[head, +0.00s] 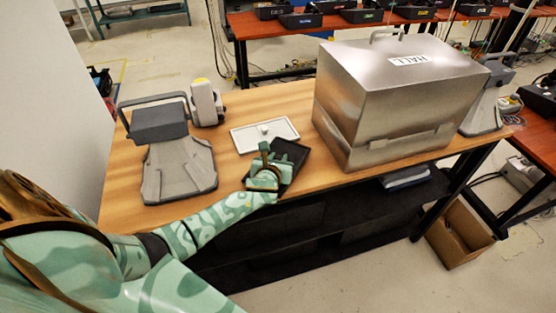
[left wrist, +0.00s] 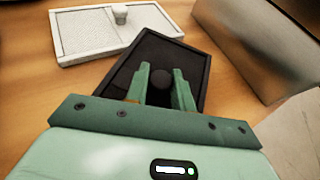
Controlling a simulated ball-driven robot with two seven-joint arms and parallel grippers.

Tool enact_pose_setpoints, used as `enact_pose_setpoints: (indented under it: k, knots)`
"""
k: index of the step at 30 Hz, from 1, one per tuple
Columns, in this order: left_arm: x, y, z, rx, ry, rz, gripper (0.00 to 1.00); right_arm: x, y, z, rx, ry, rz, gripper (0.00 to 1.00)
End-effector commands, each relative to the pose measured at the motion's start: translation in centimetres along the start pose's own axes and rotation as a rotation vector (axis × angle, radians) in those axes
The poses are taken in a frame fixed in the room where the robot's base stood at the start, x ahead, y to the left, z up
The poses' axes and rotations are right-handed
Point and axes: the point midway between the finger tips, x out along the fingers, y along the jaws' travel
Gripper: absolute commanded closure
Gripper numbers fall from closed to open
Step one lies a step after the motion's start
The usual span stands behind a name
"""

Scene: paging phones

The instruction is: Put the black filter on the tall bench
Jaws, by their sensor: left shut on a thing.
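The black filter (left wrist: 176,58) is a flat, dark, framed panel with a round knob at its middle. It also shows in the head view (head: 297,153), on or just above the wooden bench top (head: 240,109) near the front edge; I cannot tell whether it touches. My left gripper (head: 265,160) is over it, and in the left wrist view the gripper's green fingers (left wrist: 162,78) are shut on its knob. The filter is partly hidden by the gripper. My right gripper is not in view.
A white filter with a knob (head: 250,139) lies just behind the black one. A large metal box marked HALL (head: 375,110) stands to the right. A grey device with a handle (head: 175,160) and a small white device (head: 205,103) stand to the left. A cardboard box (head: 460,235) is on the floor.

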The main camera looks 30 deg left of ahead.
Motion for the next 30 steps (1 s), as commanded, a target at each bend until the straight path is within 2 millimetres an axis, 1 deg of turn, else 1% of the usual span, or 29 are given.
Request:
enact_pose_setpoints:
  k: [4, 5, 6, 7, 14, 17, 20, 25, 30]
  knots:
    - [0.1, 0.0, -0.3, 0.001, 0.0, 0.0, 1.0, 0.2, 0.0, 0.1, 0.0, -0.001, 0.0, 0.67]
    - [0.1, 0.0, -0.3, 0.001, 0.0, 0.0, 0.7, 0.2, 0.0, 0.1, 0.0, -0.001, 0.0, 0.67]
    - [0.1, 0.0, -0.3, 0.001, 0.0, 0.0, 0.59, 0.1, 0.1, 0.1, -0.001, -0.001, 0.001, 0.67]
    - [0.1, 0.0, -0.2, 0.001, 0.0, 0.0, 0.54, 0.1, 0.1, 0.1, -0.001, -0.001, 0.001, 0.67]
    - [0.1, 0.0, -0.2, 0.001, 0.0, 0.0, 0.54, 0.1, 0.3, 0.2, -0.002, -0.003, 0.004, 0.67]
    - [-0.1, 0.0, 0.2, 0.0, -0.001, 0.0, 0.54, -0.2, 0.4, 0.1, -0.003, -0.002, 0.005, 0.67]
    - [-1.5, 0.0, 0.1, 0.001, 0.0, -0.002, 0.54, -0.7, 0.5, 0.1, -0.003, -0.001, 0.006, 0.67]
    - [-5.5, 0.0, 0.2, 0.0, 0.001, -0.002, 0.54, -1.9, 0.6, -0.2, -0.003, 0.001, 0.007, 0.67]
    - [-9.2, 0.0, 0.2, 0.0, 0.001, -0.001, 0.54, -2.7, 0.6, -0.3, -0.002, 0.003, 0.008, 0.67]
